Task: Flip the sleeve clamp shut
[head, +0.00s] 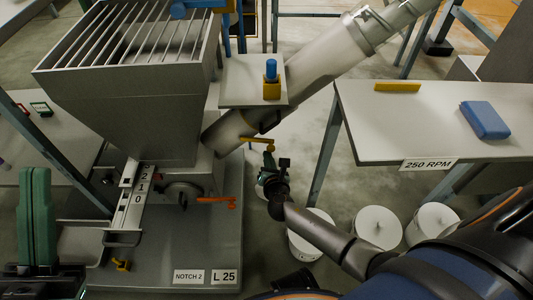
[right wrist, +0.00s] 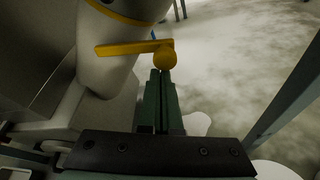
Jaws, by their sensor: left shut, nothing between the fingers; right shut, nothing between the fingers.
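The sleeve clamp shows as a yellow lever (head: 255,139) under the lower end of the pale slanted tube. In the right wrist view the lever (right wrist: 128,48) points left from a round yellow knob (right wrist: 165,54), in front of the tube's rounded end. My right gripper (head: 268,157) is shut and empty. In the right wrist view its green fingertips (right wrist: 160,75) are just below the knob; I cannot tell whether they touch it. My left gripper (head: 36,173) is shut and empty at the far left, well away from the clamp.
A grated hopper (head: 125,85) stands left of the tube (head: 300,80). An orange handle (head: 217,200) sticks out below it. A table (head: 430,125) with a blue block (head: 485,119) is at right. White drums (head: 377,228) stand on the floor beneath it.

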